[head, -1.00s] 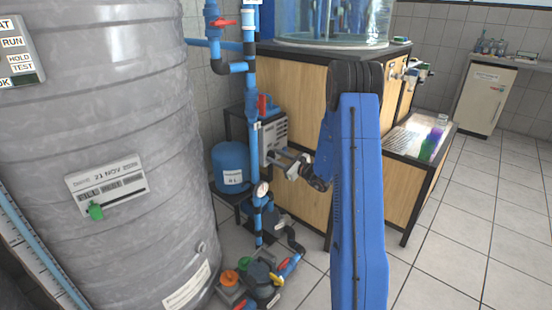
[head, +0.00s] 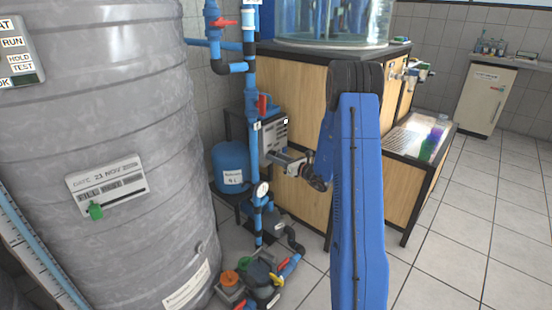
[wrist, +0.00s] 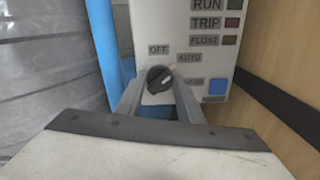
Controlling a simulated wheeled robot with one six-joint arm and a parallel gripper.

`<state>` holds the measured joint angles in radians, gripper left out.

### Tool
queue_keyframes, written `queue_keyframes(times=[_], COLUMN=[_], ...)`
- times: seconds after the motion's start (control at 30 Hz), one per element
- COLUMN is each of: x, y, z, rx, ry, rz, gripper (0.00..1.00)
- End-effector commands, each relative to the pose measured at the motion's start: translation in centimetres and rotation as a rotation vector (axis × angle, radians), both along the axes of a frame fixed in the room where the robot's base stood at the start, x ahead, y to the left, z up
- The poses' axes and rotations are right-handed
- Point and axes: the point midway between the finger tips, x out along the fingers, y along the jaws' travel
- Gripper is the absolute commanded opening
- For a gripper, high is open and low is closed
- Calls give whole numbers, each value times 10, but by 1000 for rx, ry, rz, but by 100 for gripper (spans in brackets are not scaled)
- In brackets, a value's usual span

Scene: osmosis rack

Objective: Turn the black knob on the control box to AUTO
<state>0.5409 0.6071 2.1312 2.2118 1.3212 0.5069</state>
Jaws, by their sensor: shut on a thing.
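The control box (head: 274,137) is a pale grey panel behind the blue pipe in the head view. In the wrist view its face (wrist: 205,42) carries OFF and AUTO labels, with another label partly covered by a finger. The black knob (wrist: 158,79) sits below OFF and left of AUTO. Its pale mark points up and right, roughly toward AUTO. My gripper (wrist: 159,84) has one finger on each side of the knob and is shut on it. In the head view my gripper (head: 281,158) reaches the box's front; the knob is too small to make out there.
A blue button (wrist: 217,86) and RUN, TRIP and FLOAT lamps are right of the knob. A vertical blue pipe (head: 252,100) stands left of the box, near a big grey tank (head: 100,130). A wooden cabinet (head: 300,95) is close on the right.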

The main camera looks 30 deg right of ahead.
Motion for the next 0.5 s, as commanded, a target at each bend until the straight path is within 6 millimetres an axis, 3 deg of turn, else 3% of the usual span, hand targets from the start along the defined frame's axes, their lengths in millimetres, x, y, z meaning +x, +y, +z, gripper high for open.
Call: queue_keyframes(times=[0.33, 0.37, 0.4, 0.5], x=[0, 0, 0, 0], y=[0, 0, 0, 0], z=[-1, -1, -1, -1], rx=[1, 1, 1, 1], ry=[2, 2, 2, 1], rz=[-1, -1, -1, 0], gripper=[12, 41, 51, 53])
